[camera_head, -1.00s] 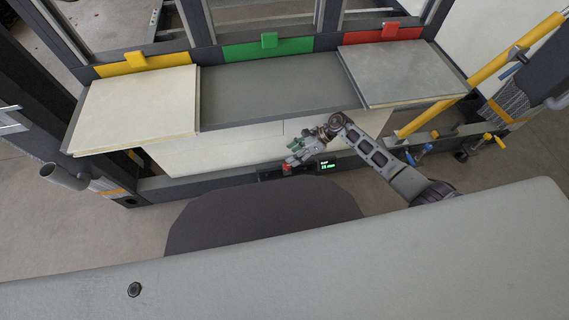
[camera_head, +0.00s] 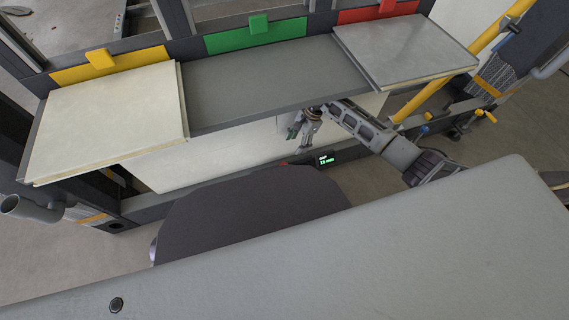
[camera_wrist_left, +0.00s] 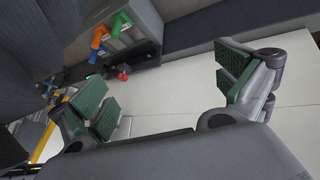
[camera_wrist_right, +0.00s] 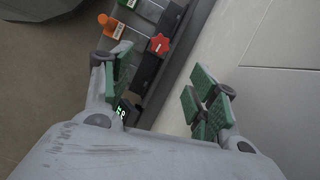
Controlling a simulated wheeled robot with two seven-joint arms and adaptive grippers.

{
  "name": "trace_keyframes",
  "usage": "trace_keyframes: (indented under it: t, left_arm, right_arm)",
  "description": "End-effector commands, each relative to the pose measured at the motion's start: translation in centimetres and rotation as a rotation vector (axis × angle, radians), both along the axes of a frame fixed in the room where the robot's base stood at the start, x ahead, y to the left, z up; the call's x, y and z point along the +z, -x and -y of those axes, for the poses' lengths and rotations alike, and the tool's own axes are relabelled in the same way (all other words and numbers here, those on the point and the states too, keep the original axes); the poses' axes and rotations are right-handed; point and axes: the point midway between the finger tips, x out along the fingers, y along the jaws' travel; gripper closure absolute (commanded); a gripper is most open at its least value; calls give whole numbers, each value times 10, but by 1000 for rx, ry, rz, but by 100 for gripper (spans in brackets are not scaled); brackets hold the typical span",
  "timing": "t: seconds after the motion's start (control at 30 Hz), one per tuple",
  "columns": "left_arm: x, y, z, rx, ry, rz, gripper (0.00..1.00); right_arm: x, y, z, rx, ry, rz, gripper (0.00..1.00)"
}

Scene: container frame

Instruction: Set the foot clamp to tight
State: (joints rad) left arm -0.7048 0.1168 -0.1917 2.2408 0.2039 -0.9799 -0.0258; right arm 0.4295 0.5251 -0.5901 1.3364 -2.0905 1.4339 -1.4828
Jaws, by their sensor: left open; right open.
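I cannot tell for sure which control is the foot clamp. A red star-shaped knob (camera_wrist_right: 158,44) sits on a dark rail in the right wrist view, apart from my fingers. In the head view only a bit of red (camera_head: 284,164) shows, beside a small display with green text (camera_head: 326,159). The display's lit text shows partly in the right wrist view (camera_wrist_right: 122,112). My right gripper (camera_head: 304,130) hangs open and empty above the rail, in front of the pale panel; its green-padded fingers are spread (camera_wrist_right: 162,92). My left gripper (camera_wrist_left: 170,95) is open and empty in its wrist view.
An orange knob (camera_wrist_right: 104,20) lies farther along the rail. Orange and green handles (camera_wrist_left: 98,38) sit in a grey recess. A grey shelf (camera_head: 270,82) overhangs the rail. A yellow post (camera_head: 440,85) stands at right. My dark rounded base fills the near floor.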

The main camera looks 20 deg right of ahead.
Motion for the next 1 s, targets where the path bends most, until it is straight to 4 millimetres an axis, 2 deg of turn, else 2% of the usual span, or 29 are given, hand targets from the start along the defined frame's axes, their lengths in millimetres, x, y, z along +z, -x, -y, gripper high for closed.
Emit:
trace_keyframes:
  t: [0.27, 0.47, 0.7, 1.0]
  left_arm:
    - [-2, 0, 0, 2, 2, 1, 0]
    - [-10, -1, 1, 8, 13, 14, 0]
    - [-30, 1, 4, 22, 38, 32, 0]
    - [-43, -1, 7, 24, 61, 53, 0]
  right_arm:
    - [-3, 0, -1, -2, -2, -1, 41]
    - [-15, 1, -6, -3, -2, -2, 41]
    - [-42, 4, -17, -4, -4, -2, 41]
    - [-77, 7, -32, -3, -4, -2, 41]
